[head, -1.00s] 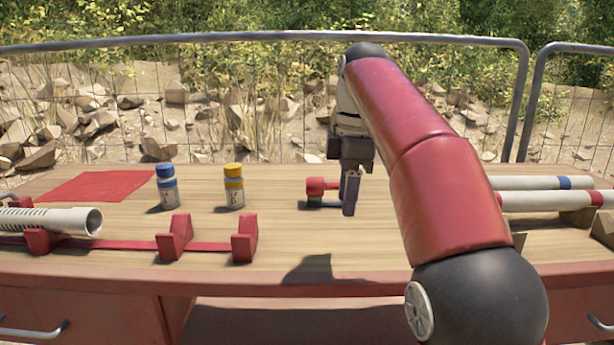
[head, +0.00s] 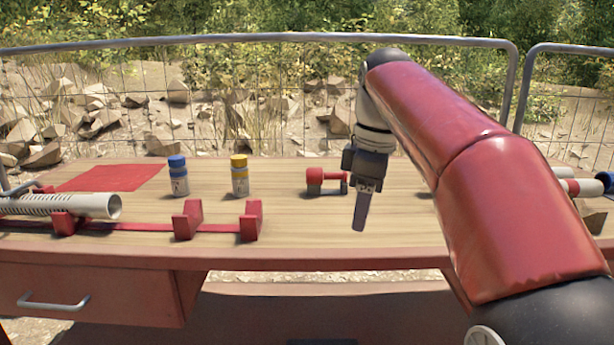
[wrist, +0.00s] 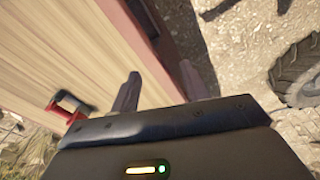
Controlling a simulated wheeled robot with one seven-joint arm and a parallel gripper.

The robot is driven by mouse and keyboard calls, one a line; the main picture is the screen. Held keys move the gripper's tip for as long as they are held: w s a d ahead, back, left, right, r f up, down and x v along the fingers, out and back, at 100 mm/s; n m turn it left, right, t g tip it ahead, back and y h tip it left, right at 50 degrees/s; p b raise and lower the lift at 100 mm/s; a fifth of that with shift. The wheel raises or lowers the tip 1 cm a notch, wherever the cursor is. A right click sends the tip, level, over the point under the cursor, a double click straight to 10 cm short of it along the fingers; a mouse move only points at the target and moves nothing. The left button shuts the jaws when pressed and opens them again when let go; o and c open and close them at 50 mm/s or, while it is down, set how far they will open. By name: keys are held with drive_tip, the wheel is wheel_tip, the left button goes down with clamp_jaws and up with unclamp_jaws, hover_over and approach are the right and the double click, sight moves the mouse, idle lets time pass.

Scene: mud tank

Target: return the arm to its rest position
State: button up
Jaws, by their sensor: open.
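My arm (head: 480,190) reaches out red and bent from the lower right of the head view. My gripper (head: 361,222) hangs fingers down at the table's front part, in front of a small red-and-dark object (head: 314,182), and apart from it. In the wrist view my gripper (wrist: 158,88) has its two fingers spread with nothing between them. One finger lies over the wooden top and the other past the table's red edge. The red-and-dark object also shows in the wrist view (wrist: 62,107), left of the fingers.
The wooden table (head: 285,225) holds a blue-capped bottle (head: 178,178), a yellow-capped bottle (head: 239,178), red holders (head: 187,220), a perforated tube (head: 75,206) and a red mat (head: 112,178). White tubes lie right, partly behind my arm. A wheel (wrist: 298,72) stands beyond the table edge.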

drive_tip(key=s+d+f+m+t, duration=0.2)
drive_tip(key=s+d+f+m, duration=0.1)
drive_tip(key=s+f+m, duration=0.4)
drive_tip(key=s+d+f+m+t+h, duration=0.1)
drive_tip(key=s+d+f+m+t, duration=0.1)
drive_tip(key=s+f+m, duration=0.5)
drive_tip(key=s+d+f, duration=0.1)
drive_tip(key=s+f, duration=0.5)
drive_tip(key=shift+m+t, duration=0.3)
drive_tip(key=shift+d, duration=0.1)
